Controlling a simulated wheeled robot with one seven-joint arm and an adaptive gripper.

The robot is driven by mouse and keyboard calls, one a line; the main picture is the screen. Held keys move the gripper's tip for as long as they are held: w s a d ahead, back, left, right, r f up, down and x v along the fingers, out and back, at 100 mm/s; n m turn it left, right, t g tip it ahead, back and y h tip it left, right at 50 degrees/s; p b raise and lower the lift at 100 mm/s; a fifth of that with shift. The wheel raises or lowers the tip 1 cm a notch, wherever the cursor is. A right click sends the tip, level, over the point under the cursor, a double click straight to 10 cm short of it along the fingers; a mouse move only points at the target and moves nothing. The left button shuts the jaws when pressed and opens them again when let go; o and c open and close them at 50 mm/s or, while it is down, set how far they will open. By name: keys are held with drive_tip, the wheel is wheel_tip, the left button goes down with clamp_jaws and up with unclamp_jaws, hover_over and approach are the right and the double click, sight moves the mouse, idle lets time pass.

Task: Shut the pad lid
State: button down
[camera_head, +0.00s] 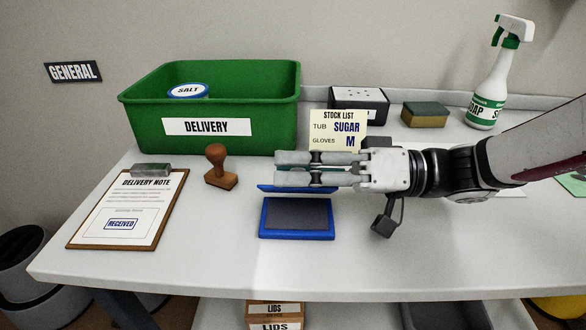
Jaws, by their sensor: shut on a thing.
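The stamp pad (297,218) lies open on the bench, a blue tray with a dark ink surface. Its blue lid (265,188) stands raised at the pad's far edge, and only a thin strip shows below my fingers. My gripper (280,168) reaches in from the right, just above and behind the pad, with its fingers pointing left. It is shut on the lid; the fingers hide most of the lid and the exact contact.
A wooden stamp (221,168) stands left of the pad, near a clipboard (125,212). The green delivery crate (150,127) and stock list card (337,122) stand behind. A black box (358,106), sponge (425,115) and spray bottle (489,95) are at the back right. The front bench is clear.

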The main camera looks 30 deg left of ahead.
drive_tip(key=c, duration=1.5)
unclamp_jaws()
drive_tip(key=shift+w+a+f, duration=0.1)
drive_tip(key=shift+w, duration=0.2)
drive_tip(key=shift+c, duration=0.2)
drive_tip(key=v, duration=1.2)
drive_tip(key=shift+s, duration=0.15)
